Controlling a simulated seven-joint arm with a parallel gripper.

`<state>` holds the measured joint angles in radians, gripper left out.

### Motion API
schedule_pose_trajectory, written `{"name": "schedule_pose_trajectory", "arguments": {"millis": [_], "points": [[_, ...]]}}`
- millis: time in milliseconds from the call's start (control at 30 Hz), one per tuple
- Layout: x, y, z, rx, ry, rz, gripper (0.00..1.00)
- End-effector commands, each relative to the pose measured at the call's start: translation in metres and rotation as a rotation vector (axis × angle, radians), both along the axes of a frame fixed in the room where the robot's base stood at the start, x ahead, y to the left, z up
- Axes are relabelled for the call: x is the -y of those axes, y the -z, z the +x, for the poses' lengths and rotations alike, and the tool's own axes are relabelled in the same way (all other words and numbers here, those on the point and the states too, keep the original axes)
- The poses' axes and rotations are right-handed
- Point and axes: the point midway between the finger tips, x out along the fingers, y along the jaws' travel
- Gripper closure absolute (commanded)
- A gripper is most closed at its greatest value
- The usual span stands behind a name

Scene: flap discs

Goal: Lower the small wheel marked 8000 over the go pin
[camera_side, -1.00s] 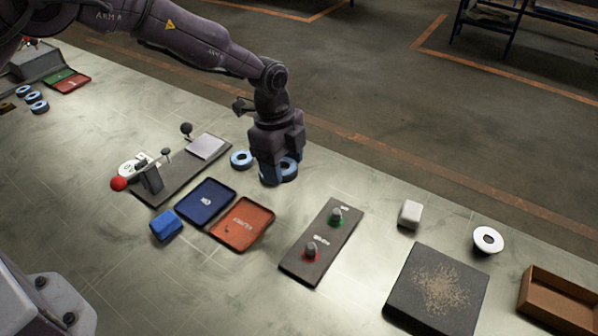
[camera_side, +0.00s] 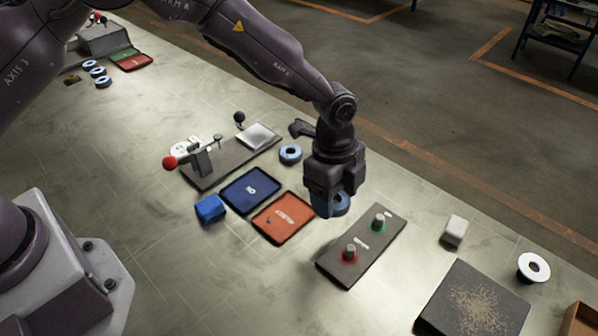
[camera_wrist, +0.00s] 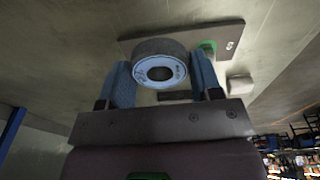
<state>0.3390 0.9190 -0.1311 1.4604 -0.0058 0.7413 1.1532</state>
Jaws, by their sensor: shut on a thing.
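My gripper (camera_side: 328,206) is shut on a small wheel (camera_side: 341,204) with a blue face, held by its rim. In the wrist view the wheel (camera_wrist: 153,56) sits between the two blue fingers, with its dark centre hole showing; its print is too small to read. The go pin (camera_side: 379,221), a grey pin in a green ring, stands on a dark plate (camera_side: 334,265). The wheel is to the left of this pin and apart from it. In the wrist view the green ring (camera_wrist: 209,45) shows behind the wheel, partly hidden.
A second pin (camera_side: 349,251) in a red ring shares the plate. A white block (camera_side: 455,231) and a dark speckled slab (camera_side: 475,307) lie to the right.

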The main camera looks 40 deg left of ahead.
Motion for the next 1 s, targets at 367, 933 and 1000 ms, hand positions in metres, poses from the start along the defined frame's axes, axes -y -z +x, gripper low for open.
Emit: {"name": "schedule_pose_trajectory", "arguments": {"millis": [367,933,1000], "points": [[0.062,-0.002,0.062,0.042,-0.397,-0.008,0.66],[0.061,0.016,0.064,0.024,-0.522,-0.005,0.66],[0.061,0.021,0.064,0.024,-0.521,-0.005,0.66]]}}
